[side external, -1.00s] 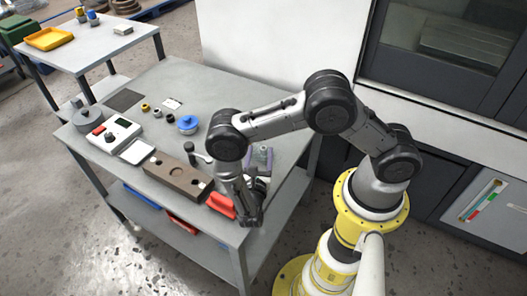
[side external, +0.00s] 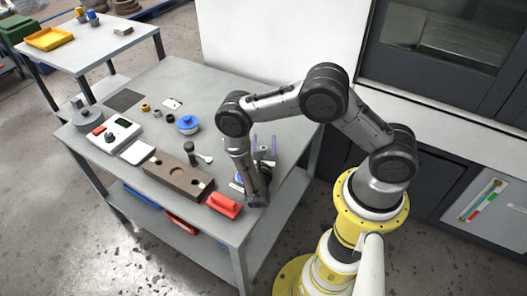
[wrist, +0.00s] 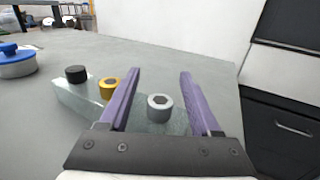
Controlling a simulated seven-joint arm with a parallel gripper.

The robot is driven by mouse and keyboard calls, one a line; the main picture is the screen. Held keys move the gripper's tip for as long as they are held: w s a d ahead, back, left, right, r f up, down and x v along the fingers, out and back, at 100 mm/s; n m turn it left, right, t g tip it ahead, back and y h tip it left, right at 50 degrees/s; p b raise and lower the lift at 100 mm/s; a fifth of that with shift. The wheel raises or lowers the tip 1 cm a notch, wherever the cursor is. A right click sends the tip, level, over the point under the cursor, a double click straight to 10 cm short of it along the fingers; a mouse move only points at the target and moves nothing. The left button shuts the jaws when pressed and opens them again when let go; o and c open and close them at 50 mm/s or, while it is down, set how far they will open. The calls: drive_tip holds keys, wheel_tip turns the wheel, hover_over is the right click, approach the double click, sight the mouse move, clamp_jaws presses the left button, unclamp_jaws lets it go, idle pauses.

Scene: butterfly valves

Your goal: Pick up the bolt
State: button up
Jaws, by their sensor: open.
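My gripper (wrist: 160,73) has two purple fingers spread apart in the wrist view, with nothing held between them. A silver round piece with a dark hex recess (wrist: 160,107), which looks like a bolt head, shows between the fingers on a pale, glassy holder (wrist: 80,98). A gold piece (wrist: 109,87) stands beside the left finger, partly covered by it, and a black one (wrist: 76,74) stands further left. I cannot tell which one is the task's bolt. In the side view, my gripper (side external: 264,147) is near the table's right side, and my arm hides part of the holder.
A blue-topped round part (side external: 188,124) stands on the grey table (side external: 190,82). A brown block (side external: 178,176) and a red part (side external: 224,205) lie near the front edge. A scale (side external: 115,133) stands at the left. The table's back middle is clear.

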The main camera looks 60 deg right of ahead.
clamp_jaws()
idle(0.3)
drive_tip(key=shift+r, duration=0.1)
